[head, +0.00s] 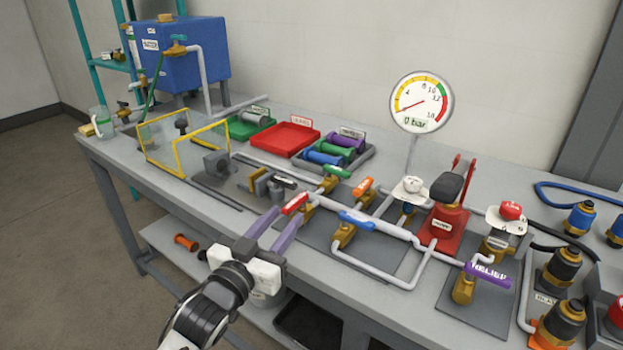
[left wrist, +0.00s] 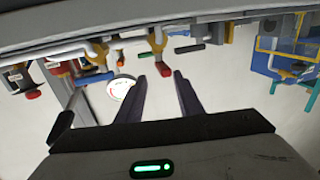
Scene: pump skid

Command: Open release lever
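The purple lever (head: 489,275) has white lettering that seems to read "RELIEF" and sits on a brass valve at the right front of the bench. No lever is clearly marked "release". My left gripper (head: 289,213) is far to the left of the purple lever, at the front edge of the bench. Its two purple-grey fingers are apart and empty. A red lever (head: 295,203) is just beyond the fingertips. In the left wrist view, which looks upside down, the open fingers (left wrist: 160,75) point at a red-tipped brass valve (left wrist: 157,68). I cannot tell whether they touch it. My right gripper is not in view.
Green (head: 337,172), orange (head: 362,185) and blue (head: 357,221) levers stand close by on the pipework. A red hand pump (head: 441,225) stands left of the purple lever. The gauge (head: 421,102) reads 0 bar. A red tray (head: 284,139) lies behind.

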